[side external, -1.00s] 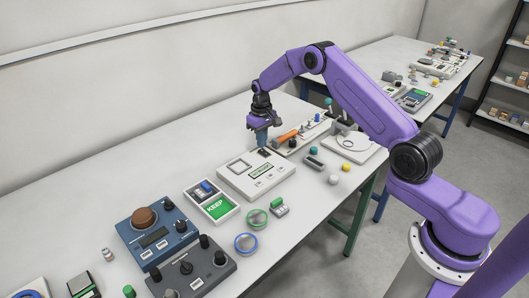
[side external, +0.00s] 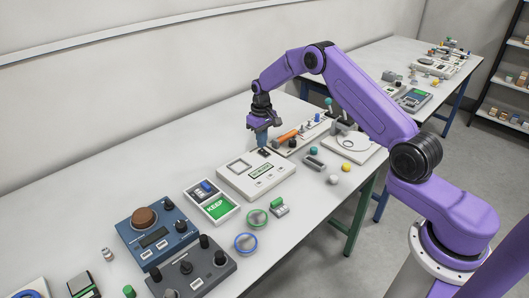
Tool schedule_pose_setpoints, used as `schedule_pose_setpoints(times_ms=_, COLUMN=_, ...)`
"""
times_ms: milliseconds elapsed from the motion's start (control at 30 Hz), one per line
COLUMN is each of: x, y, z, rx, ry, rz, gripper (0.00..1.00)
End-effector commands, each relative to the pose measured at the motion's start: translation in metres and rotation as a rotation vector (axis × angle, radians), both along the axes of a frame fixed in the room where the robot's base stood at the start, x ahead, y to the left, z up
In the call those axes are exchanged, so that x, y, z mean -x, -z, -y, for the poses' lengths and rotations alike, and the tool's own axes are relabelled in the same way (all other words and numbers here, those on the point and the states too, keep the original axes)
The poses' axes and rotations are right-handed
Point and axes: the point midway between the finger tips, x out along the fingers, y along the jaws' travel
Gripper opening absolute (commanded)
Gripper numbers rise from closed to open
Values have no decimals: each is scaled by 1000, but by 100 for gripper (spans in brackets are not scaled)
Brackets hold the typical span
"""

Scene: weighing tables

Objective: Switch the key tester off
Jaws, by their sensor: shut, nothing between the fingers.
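A white box-shaped device (side external: 240,180), which I take to be the key tester, stands on the table below my gripper. It has a square frame at its left, a small greenish display (side external: 261,171) and several small buttons along its front. A small dark part (side external: 264,152) sits on its back right corner. My gripper (side external: 262,146) points down right above that dark part, fingers shut and empty. Whether the fingertips touch it cannot be told, and the fingers partly hide it. The switch's position is too small to read.
A tray marked KEEP (side external: 230,216) and blue and grey control boxes (side external: 132,242) stand to the left. A panel with an orange handle (side external: 286,136) stands close on the right. Coloured rings (side external: 246,252) and small loose items lie in front.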

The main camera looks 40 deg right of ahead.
Motion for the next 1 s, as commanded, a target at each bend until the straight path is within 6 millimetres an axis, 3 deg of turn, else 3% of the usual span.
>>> schedule_pose_setpoints(times_ms=1000, x=0, y=13, z=0, rx=0, ry=0, rz=0, gripper=0)
